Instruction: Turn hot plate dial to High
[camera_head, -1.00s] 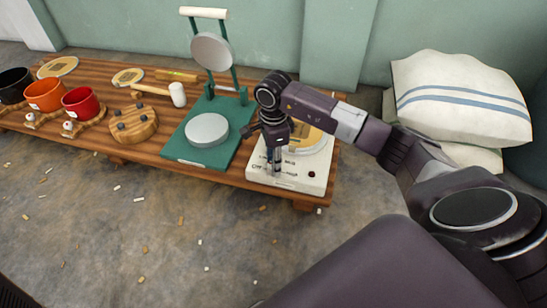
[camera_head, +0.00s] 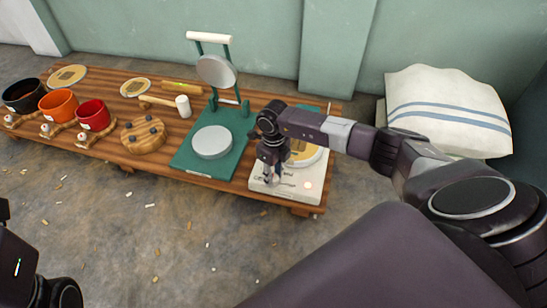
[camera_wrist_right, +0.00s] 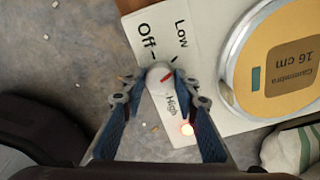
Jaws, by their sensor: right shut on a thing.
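The hot plate (camera_head: 259,184) is a white unit at the right end of the low wooden table, with a round plate and a yellow disc marked "16 cm" on it. Its pale dial (camera_wrist_right: 157,72) with a red mark shows in the right wrist view, near the printed words Off, Low and High. The red mark points to the right, between Low and High. A small lamp (camera_wrist_right: 187,129) glows on the panel. My right gripper (camera_wrist_right: 159,82) is shut on the dial, one finger on each side; the head view shows it (camera_head: 270,180) over the panel.
Left of the hot plate stands a green press (camera_head: 236,132) with a raised round plate. Farther left are a mallet (camera_head: 183,106), a round wooden block (camera_head: 143,135) and red (camera_head: 93,115), orange and black pots. A striped cushion (camera_head: 448,112) lies at the right. Debris litters the floor.

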